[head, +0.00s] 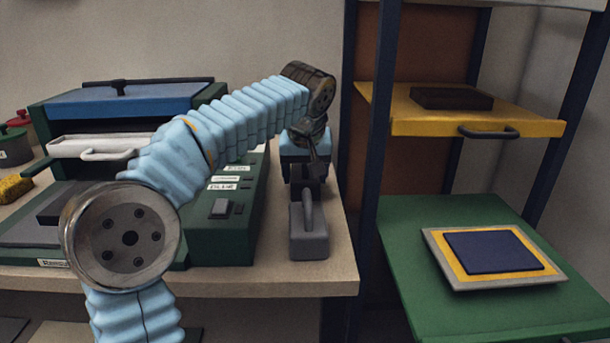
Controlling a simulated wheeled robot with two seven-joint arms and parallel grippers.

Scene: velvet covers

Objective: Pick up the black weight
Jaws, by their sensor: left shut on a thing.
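My left gripper (318,170) comes down from above at the right end of the bench. It is shut on the black weight (307,188), a small dark block that stands in a row between a grey weight and a blue weight. The gripper partly hides its top, and the grey weight in front hides its lower part. I cannot tell whether it is clear of the bench. My right gripper does not show.
The grey weight (310,245) with its upright handle is close in front; the blue weight (293,148) is behind. A green machine (222,235) stands close left. The bench (335,270) ends just right, before a shelf rack with yellow (405,118) and green (400,240) shelves.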

